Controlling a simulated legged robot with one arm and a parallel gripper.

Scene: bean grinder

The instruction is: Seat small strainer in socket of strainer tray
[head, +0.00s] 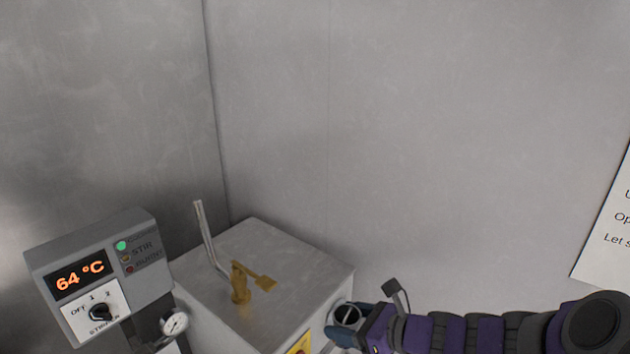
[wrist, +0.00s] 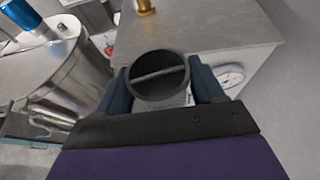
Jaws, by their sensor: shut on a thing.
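My gripper (wrist: 160,84) is shut on a dark round cup with a thin bar across its opening, which I take to be the small strainer (wrist: 160,98). It sits between the two blue fingers, its round opening facing the wrist camera. In the head view my gripper (head: 346,326) is at the lower middle, just right of a grey metal box, and the dark ring of the strainer (head: 349,315) shows partly between the fingers. I cannot make out the strainer tray or its socket in either view.
The grey box (head: 300,262) carries a brass fitting (head: 241,283) and a metal rod (head: 207,240). A control panel (head: 75,245) reading 64 °C and a gauge (head: 174,323) stand left. A steel drum (wrist: 70,85) is left in the wrist view. Walls close the back.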

